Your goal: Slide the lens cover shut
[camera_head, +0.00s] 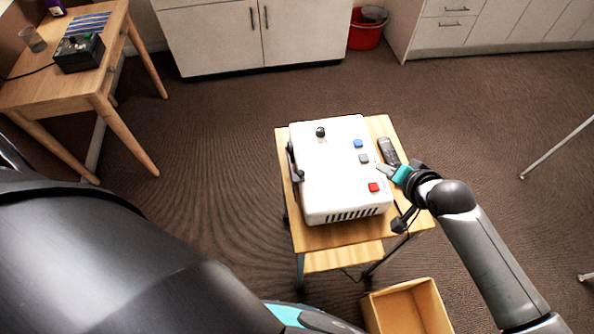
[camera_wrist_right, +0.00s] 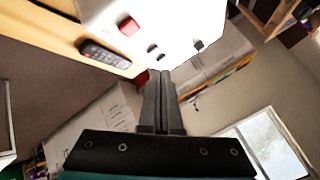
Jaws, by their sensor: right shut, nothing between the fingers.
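A white box-shaped device (camera_head: 335,190) stands on a small wooden table in the head view. A black lever-like part (camera_head: 293,165) sits along its left side; I cannot tell surely whether it belongs to the lens cover. Its top carries a black knob (camera_head: 320,132), a blue button (camera_head: 358,143), a grey button (camera_head: 363,159) and a red button (camera_head: 374,187). My right gripper (camera_head: 382,169) is shut and empty at the device's right edge, near the grey button; contact cannot be told. Its closed fingers (camera_wrist_right: 163,75) also show in the right wrist view. My left gripper is out of view.
A black remote (camera_head: 388,151) lies on the small table (camera_head: 379,125) right of the device. An open cardboard box (camera_head: 372,312) stands on the floor in front. A wooden desk (camera_head: 95,88) is at upper left. A red bucket (camera_head: 366,36) stands by the cabinets.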

